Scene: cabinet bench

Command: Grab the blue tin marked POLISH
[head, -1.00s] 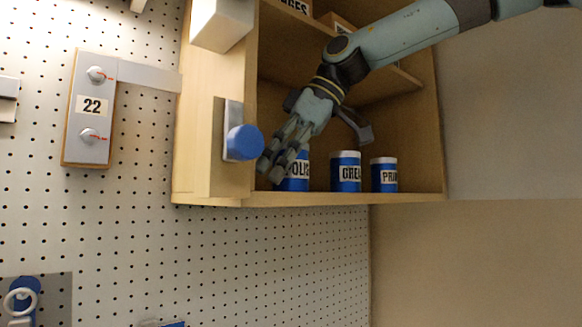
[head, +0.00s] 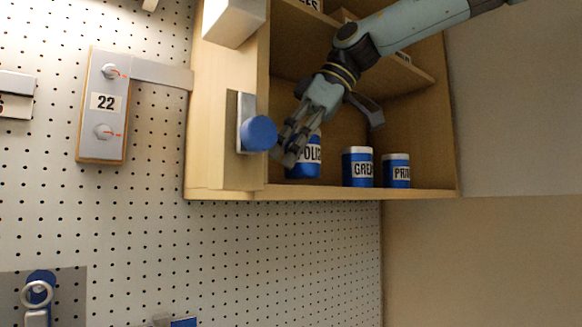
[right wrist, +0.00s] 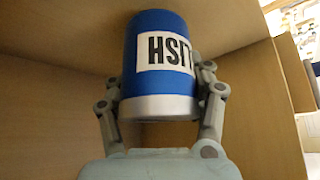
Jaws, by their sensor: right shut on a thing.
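The blue tin marked POLISH (head: 309,156) is in the lower compartment of the open wooden cabinet. My right gripper (head: 292,150) is shut on it, with the fingers covering its left part and top. The tin's base looks slightly above the shelf, higher than the bases of its neighbours. In the right wrist view the tin (right wrist: 157,70) stands between the two fingers, one on each side, its label upside down and partly hidden. My left gripper is not in view.
Blue tins marked GREASE, partly readable (head: 357,168), and one starting PRI (head: 396,171) stand to the right on the shelf. A blue knob (head: 259,133) sticks out at the cabinet's left side, close to my fingers. The middle shelf (head: 400,76) is above.

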